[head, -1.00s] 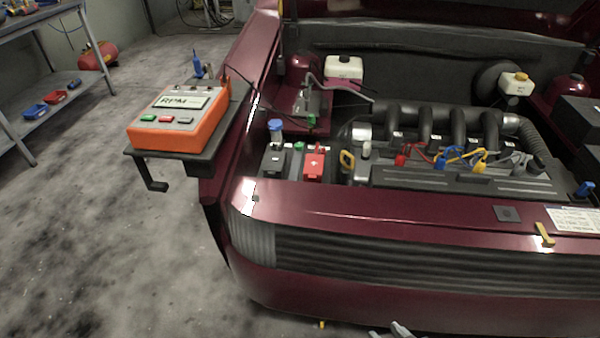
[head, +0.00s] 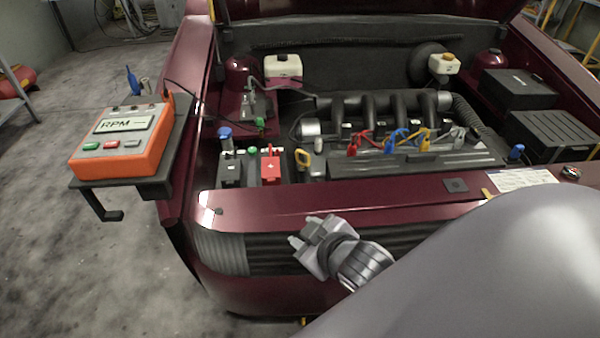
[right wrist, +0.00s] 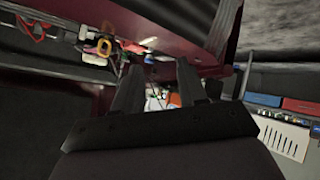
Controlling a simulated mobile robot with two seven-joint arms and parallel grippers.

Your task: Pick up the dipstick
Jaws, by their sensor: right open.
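In the right wrist view a yellow loop, apparently the same handle (right wrist: 104,47), shows at the upper left, outside the fingers. My right gripper (head: 304,230) is in front of the car's grille, nearer to me and lower in the picture than the handle, apart from it. In the right wrist view my right gripper (right wrist: 158,80) has its two fingers spread with nothing held between them. My left gripper is not in view.
The car's front edge (head: 360,205) lies between my right gripper and the engine bay. A red clamp (head: 270,167) and a blue-capped part (head: 225,138) stand left of the handle. The engine cover (head: 420,165) is to its right. An orange RPM box (head: 122,140) sits on a side shelf.

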